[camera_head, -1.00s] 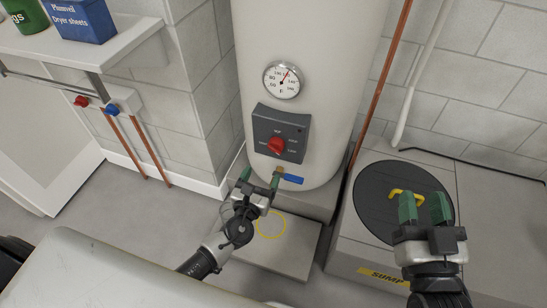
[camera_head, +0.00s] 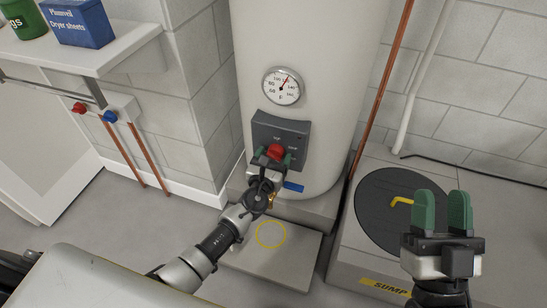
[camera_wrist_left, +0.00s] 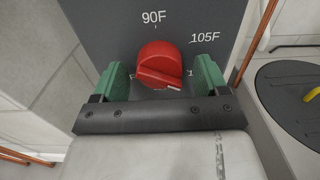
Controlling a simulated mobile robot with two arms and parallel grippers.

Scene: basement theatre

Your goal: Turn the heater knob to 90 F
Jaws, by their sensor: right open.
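The red heater knob (camera_head: 276,151) is on a dark control panel (camera_head: 295,131) on the front of the white tank (camera_head: 310,50). In the left wrist view the knob (camera_wrist_left: 160,65) shows a white pointer mark at its lower right, away from the 90F label above it; 105F is at upper right. My left gripper (camera_head: 272,158) is at the knob; in the wrist view its green fingers (camera_wrist_left: 160,80) stand open on either side, with gaps to the knob. My right gripper (camera_head: 442,212) is open and empty, above the sump cover's front right.
A round gauge (camera_head: 283,86) is above the panel. A blue valve handle (camera_head: 293,187) is just below it. The dark sump lid (camera_head: 375,211) with a yellow handle is at right.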

